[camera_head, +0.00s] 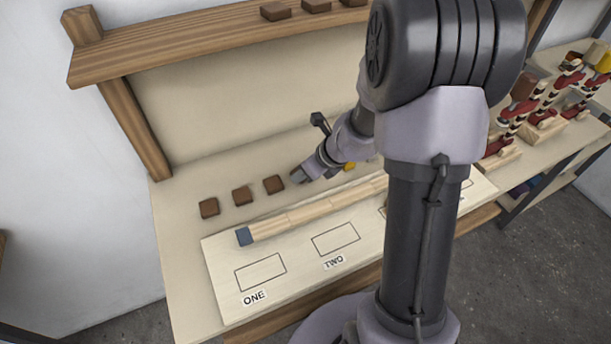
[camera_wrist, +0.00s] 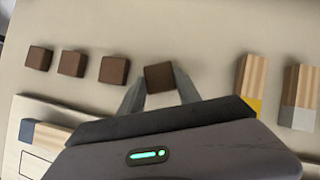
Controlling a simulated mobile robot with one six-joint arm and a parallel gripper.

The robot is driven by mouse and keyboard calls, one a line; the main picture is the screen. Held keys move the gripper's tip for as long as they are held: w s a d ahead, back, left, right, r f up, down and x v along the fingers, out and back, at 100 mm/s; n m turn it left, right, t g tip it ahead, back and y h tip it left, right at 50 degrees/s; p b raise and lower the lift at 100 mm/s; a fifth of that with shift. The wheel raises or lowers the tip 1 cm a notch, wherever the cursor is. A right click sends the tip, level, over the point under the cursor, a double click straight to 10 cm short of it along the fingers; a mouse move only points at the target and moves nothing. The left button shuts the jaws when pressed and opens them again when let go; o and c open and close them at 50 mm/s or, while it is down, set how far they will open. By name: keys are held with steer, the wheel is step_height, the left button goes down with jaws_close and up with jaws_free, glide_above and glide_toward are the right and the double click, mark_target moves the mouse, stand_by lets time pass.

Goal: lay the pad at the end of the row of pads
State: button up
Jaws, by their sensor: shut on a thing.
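A row of three brown square pads lies on the pale bench, left of my gripper. In the head view they are the left pad (camera_head: 208,208), the middle pad (camera_head: 242,195) and the right pad (camera_head: 273,184). The wrist view shows the same row, with its right pad (camera_wrist: 114,69) closest to my gripper (camera_wrist: 160,88). My gripper is shut on another brown pad (camera_wrist: 160,77), just right of the row with a gap between. Whether the held pad touches the bench is unclear. In the head view my gripper (camera_head: 300,176) hides most or all of it.
A pale board (camera_head: 225,275) with marked outlines lies in front, bearing a long wooden strip with a blue end (camera_head: 244,236). Wooden blocks with yellow (camera_wrist: 250,80) and grey (camera_wrist: 299,95) ends stand right of my gripper. More brown pads sit on the shelf (camera_head: 170,42). Red clamps (camera_head: 520,110) are far right.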

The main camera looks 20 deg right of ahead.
steer(key=shift+f, duration=0.25)
steer(key=o, duration=1.3)
steer(key=shift+r, duration=0.1)
